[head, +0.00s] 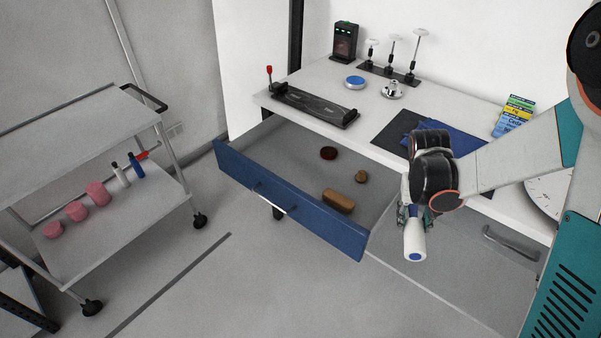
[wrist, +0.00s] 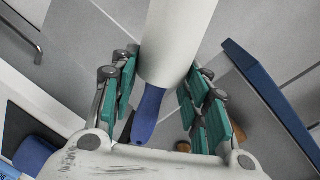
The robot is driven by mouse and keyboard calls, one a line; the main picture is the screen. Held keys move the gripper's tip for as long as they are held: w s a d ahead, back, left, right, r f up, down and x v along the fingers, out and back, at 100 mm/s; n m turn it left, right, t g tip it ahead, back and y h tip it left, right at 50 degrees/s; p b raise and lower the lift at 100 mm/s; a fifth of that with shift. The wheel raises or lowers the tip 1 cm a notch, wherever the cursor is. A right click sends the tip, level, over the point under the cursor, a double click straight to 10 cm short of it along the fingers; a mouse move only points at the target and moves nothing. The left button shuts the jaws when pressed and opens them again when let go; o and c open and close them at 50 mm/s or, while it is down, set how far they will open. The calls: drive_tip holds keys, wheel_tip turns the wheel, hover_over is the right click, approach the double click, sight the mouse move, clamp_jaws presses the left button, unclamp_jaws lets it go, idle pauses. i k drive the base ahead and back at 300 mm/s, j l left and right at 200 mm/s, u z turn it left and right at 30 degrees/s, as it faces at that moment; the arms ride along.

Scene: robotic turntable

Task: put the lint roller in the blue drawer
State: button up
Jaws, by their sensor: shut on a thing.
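The lint roller (head: 415,242) is a white cylinder with a blue handle. My gripper (head: 411,212) is shut on it and holds it in the air, to the right of the open blue drawer (head: 312,223). In the wrist view the white roller (wrist: 175,45) lies between the teal finger pads of my gripper (wrist: 162,95), with its blue handle pointing toward the palm. The blue drawer is pulled out from the table; its blue front also shows in the wrist view (wrist: 268,92). A brown block (head: 338,201), a dark red round thing (head: 328,153) and a small brown thing (head: 361,177) lie inside it.
The white table (head: 320,75) carries a black fixture (head: 315,107), a blue-topped round tin (head: 355,82), a dark mat (head: 395,130) with blue cloth, and instruments at the back. A grey trolley (head: 75,125) with pink items stands at the left. The floor before the drawer is clear.

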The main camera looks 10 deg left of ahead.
sight(272, 162)
drive_tip(key=i+l+u, duration=0.25)
drive_tip(key=u, duration=0.2)
drive_tip(key=i+l+u, duration=0.3)
drive_tip(key=u, duration=0.15)
drive_tip(key=i+l, duration=0.1)
drive_tip(key=i, duration=0.2)
drive_tip(key=i+l, duration=0.15)
drive_tip(key=i, duration=0.15)
